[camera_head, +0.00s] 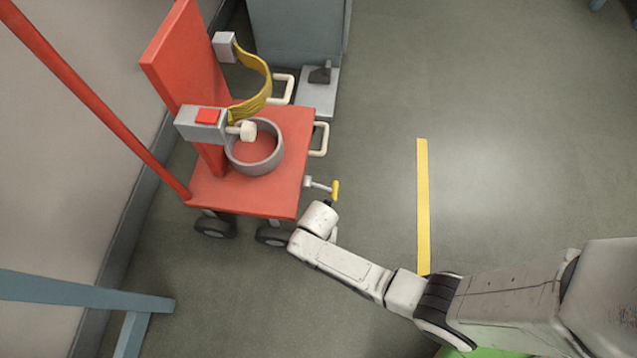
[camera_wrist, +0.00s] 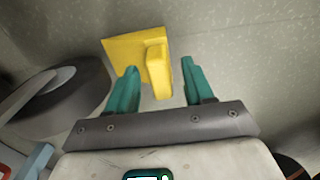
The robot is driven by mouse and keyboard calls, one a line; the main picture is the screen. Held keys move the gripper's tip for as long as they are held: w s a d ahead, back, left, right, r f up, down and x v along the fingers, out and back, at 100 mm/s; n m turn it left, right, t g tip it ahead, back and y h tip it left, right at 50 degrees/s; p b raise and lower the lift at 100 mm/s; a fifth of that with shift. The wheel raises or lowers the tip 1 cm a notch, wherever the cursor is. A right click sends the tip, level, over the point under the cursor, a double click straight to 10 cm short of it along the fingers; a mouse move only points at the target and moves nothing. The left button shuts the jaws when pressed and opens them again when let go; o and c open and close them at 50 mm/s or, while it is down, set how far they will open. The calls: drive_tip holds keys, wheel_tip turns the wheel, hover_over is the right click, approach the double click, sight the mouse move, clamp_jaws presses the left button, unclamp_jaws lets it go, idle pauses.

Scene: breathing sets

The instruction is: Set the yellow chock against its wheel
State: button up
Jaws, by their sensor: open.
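The yellow chock (camera_wrist: 121,53) lies on the floor in the wrist view, with an upright grip (camera_wrist: 158,72) on it. My gripper (camera_wrist: 160,68) is open, and its two teal fingers stand on either side of that grip, with a gap visible at the right finger. A dark wheel (camera_wrist: 75,105) is just left of the chock; I cannot tell whether they touch. In the head view the cart's front wheel (camera_head: 272,236) is beside the end of my arm. The chock and my fingertips are hidden there behind my wrist.
The red cart (camera_head: 295,150) carries a grey ring (camera_head: 255,165) and a yellow strap (camera_head: 262,85). A yellow-ended lever (camera_head: 335,190) juts from its side close to my wrist. A blue rail (camera_head: 80,292) stands at lower left. Floor on the right is clear.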

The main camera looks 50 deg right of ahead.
wheel_tip(320, 180, up, 12)
drive_tip(key=p, duration=0.7)
drive_tip(key=shift+r, duration=0.1)
drive_tip(key=s+d+r+m, duration=0.2)
drive_tip(key=s+r+m, duration=0.1)
drive_tip(key=r+m, duration=0.4)
drive_tip(key=s+d+r+m, duration=0.3)
drive_tip(key=r+m, duration=0.4)
drive_tip(key=m, duration=0.3)
drive_tip(key=s+d+r+m+t, duration=0.1)
drive_tip(key=s+d+r+m, duration=0.1)
drive_tip(key=s+r+m, duration=0.2)
wheel_tip(320, 180, up, 4)
drive_tip(key=m, duration=0.4)
drive_tip(key=shift+d+f+m, duration=0.15)
drive_tip(key=shift+d+m, duration=0.15)
drive_tip(key=shift+d, duration=0.1)
